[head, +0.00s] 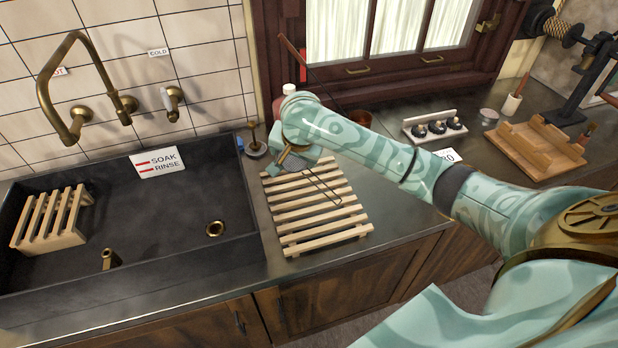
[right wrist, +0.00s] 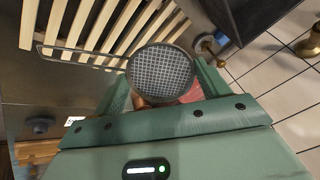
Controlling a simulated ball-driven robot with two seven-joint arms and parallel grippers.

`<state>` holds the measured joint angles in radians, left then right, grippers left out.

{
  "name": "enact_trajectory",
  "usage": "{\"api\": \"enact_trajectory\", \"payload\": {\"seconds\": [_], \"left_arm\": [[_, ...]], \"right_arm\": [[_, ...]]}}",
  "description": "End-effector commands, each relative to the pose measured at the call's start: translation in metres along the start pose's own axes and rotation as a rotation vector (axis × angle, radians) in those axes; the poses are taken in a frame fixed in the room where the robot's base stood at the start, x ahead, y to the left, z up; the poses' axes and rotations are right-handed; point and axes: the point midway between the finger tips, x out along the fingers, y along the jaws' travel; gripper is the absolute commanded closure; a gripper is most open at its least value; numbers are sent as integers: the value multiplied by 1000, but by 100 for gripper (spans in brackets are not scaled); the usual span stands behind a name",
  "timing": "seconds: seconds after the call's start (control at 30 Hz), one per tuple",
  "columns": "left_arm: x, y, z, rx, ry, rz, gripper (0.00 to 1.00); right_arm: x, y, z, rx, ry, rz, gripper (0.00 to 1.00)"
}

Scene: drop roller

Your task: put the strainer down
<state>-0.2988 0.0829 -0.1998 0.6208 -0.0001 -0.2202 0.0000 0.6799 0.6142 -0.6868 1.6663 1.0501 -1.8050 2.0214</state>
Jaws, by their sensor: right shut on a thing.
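My right gripper (head: 287,164) is over the back left part of a slatted wooden rack (head: 318,222) on the counter. It is shut on the strainer, whose round grey mesh (right wrist: 160,72) sits between the fingers in the right wrist view. The strainer's thin wire loop (head: 326,188) reaches out over the slats. I cannot tell whether the strainer touches the rack. My forearm and hand hide part of the strainer in the head view. My left gripper is not in view.
A dark sink (head: 165,210) lies left of the rack, with a smaller slatted rack (head: 50,220) inside and a brass tap (head: 62,95) above. A small plunger-like tool (head: 254,142) stands behind the rack. A wooden stand (head: 535,150) is farther right. The counter's front edge is close.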

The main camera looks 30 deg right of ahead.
Motion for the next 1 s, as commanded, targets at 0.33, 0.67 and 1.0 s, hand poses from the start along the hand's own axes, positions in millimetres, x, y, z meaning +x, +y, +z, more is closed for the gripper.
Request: {"api": "enact_trajectory", "payload": {"seconds": [0.33, 0.67, 1.0], "left_arm": [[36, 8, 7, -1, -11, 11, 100], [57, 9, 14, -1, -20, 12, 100], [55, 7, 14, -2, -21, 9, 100]], "right_arm": [[66, 33, -26, -1, 0, -1, 48], [102, 47, -21, -3, -1, 0, 48], [104, 47, -19, -3, 0, -3, 48]]}}
